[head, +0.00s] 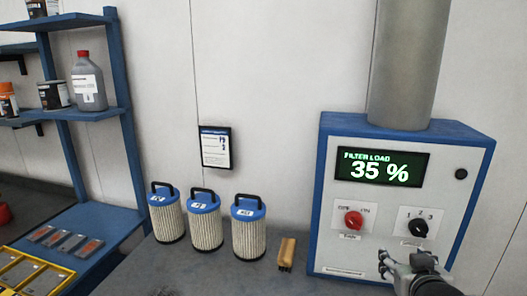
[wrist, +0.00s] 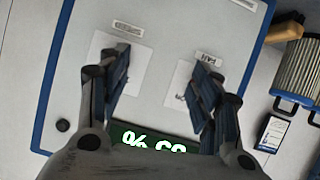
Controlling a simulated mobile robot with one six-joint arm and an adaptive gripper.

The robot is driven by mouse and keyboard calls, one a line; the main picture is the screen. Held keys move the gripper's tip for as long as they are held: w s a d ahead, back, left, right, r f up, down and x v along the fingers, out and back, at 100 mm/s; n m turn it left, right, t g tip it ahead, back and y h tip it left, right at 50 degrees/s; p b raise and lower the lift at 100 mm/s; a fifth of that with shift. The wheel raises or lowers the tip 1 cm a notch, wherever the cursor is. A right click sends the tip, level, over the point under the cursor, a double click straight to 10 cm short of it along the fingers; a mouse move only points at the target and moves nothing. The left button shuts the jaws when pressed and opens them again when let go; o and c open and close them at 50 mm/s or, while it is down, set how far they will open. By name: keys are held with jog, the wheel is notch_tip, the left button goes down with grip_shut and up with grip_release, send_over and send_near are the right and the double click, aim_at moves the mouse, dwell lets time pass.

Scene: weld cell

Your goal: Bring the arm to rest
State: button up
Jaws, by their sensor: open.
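My gripper (head: 399,264) is at the lower right of the head view, in front of the lower part of the filter unit's panel. In the wrist view my gripper (wrist: 160,75) has its two fingers spread apart, with only the bare panel (wrist: 153,30) between them. It is open and empty. The fingers cover the two knobs in the wrist view. Whether the fingertips touch the panel cannot be told.
The blue-edged filter unit (head: 330,200) has a display (head: 380,167) reading 35 %, a red knob (head: 353,219) and a black knob (head: 418,228). Several filter cartridges (head: 205,228) and a brush (head: 287,252) stand left of it. A blue shelf (head: 130,130) is farther left.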

jog(key=s+a+n+g+y, duration=0.1)
jog(key=s+a+g, duration=0.3)
jog(key=s+a, duration=0.4)
jog(key=s+a+f+n+g+y, duration=0.1)
jog(key=s+a+g+y, duration=0.2)
jog(key=s+a, duration=0.6)
jog(key=s, duration=0.5)
jog(key=shift+s+g, duration=0.35)
jog(key=shift+g, duration=0.05)
